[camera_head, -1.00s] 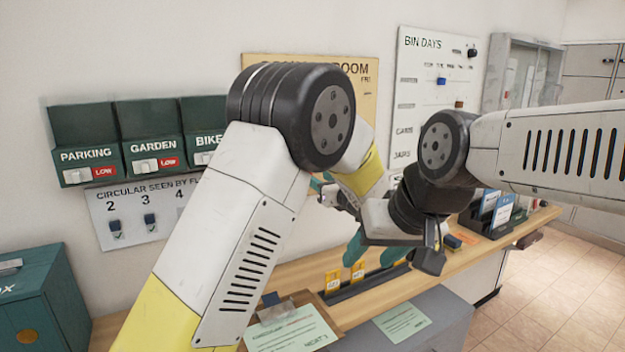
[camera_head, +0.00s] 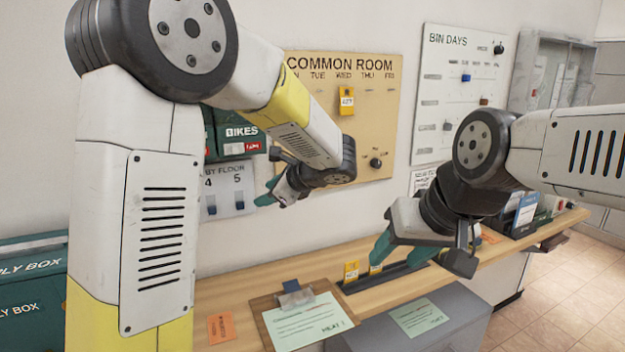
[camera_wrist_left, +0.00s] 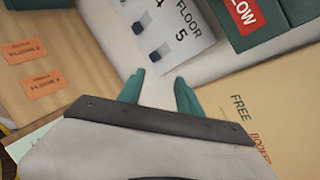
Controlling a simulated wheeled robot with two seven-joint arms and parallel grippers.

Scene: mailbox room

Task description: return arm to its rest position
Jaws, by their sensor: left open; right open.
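My left arm reaches in from the left in the head view, and its gripper (camera_head: 270,192) hangs in the air near the wall, beside the floor-number panel (camera_head: 228,192). In the left wrist view the two green fingers of the left gripper (camera_wrist_left: 160,92) are apart with nothing between them. My right gripper (camera_head: 378,262) is at the right, above the counter near the dark card rail (camera_head: 400,275). Its green fingers point down and left; it looks empty.
A wooden counter (camera_head: 235,290) runs below, with a clipboard (camera_head: 262,305), an orange card (camera_head: 221,328) and yellow tags (camera_head: 351,271). The common room board (camera_head: 370,130) and bin days board (camera_head: 435,90) hang on the wall. A grey box (camera_head: 450,325) stands in front.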

